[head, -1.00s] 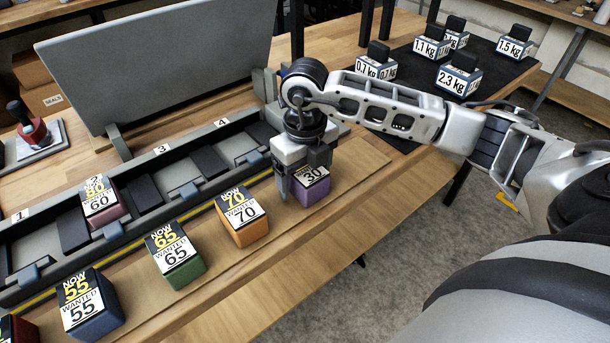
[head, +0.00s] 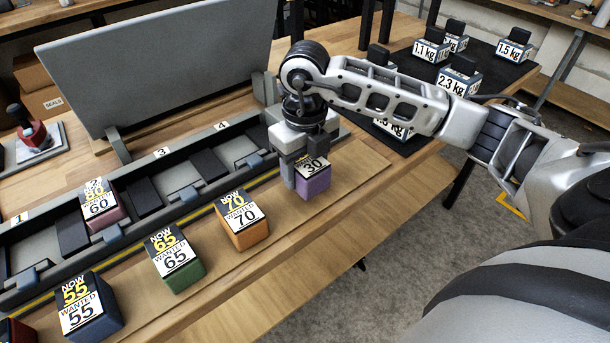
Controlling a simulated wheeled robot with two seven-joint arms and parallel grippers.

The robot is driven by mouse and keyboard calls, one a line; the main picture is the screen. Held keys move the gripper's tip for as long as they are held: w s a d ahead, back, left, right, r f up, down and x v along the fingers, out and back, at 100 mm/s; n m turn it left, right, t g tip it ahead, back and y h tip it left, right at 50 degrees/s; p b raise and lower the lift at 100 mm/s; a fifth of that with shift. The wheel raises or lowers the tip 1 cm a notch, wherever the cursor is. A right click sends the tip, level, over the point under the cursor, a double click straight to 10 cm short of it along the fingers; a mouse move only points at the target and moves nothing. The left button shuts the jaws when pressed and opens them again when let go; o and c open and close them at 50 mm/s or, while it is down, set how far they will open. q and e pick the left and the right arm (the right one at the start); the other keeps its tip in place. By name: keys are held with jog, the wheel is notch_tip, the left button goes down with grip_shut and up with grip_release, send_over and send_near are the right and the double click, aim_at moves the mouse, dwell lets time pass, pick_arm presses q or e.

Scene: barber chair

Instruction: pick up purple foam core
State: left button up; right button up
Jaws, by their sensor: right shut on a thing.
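The purple foam core (head: 314,184) is a small block with a black-and-white label on top showing 30. It is at the right end of the row of blocks along the bench front. My right gripper (head: 303,168) points down from above and is shut on the purple foam core. Its fingers hide part of the label and the block's left side. The block looks slightly raised, but the gap under it is hard to make out. My left gripper is out of view.
Orange (head: 243,222), green (head: 178,265) and blue (head: 88,310) blocks stand in a row to the left. A slotted grey rack (head: 130,228) behind them holds a maroon block (head: 103,208). Labelled weights (head: 459,78) stand on a black mat at the back right.

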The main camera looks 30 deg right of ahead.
jog(key=s+a+r, duration=0.9)
jog(key=s+r, duration=0.1)
jog(key=shift+s+a, duration=0.25)
